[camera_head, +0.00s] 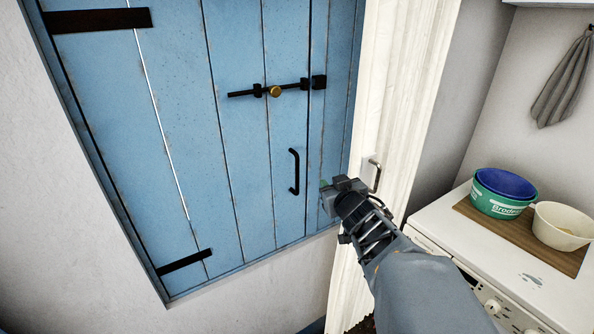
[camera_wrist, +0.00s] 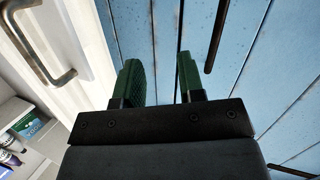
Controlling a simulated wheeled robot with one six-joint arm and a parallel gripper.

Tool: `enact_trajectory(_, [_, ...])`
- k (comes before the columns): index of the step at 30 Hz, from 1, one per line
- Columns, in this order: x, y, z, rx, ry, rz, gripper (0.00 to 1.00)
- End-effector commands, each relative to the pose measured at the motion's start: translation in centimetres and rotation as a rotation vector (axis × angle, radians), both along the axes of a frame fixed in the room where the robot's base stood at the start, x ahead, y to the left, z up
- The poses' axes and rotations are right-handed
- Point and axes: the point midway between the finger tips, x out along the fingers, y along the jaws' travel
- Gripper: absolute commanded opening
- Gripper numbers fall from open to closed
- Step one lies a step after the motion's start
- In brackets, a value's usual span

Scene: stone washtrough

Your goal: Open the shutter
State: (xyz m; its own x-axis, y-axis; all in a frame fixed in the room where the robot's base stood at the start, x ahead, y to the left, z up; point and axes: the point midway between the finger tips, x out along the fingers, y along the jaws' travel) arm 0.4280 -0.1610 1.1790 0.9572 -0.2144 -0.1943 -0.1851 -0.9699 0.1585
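The blue plank shutter (camera_head: 180,130) is shut in the wall, with black strap hinges on its left. I cannot tell whether the bolt's end sits in the keeper. A black upright pull handle (camera_head: 294,171) is below the bolt. My gripper (camera_head: 327,190) is right of and slightly below this handle, apart from it. In the wrist view its green fingers (camera_wrist: 160,75) are spread and empty, with the blue planks beyond.
A white upright panel (camera_head: 395,110) with a metal handle (camera_head: 374,174) stands close to the right of my gripper. Farther right, a white appliance (camera_head: 440,225) bears a wooden board (camera_head: 500,228) with bowls. A grey towel (camera_head: 562,85) hangs on the wall.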

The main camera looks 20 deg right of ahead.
Motion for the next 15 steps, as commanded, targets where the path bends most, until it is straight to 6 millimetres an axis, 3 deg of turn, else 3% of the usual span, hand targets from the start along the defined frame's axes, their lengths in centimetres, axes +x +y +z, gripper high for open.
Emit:
enact_trajectory(2, [-0.1, -0.6, 0.4, 0.006, -0.072, 0.089, 0.36])
enact_trajectory(9, [-1.9, 0.2, 0.6, 0.096, -0.171, 0.366, 0.36])
enact_trajectory(15, [-3.1, 1.0, 0.4, 0.16, -0.186, 0.488, 0.36])
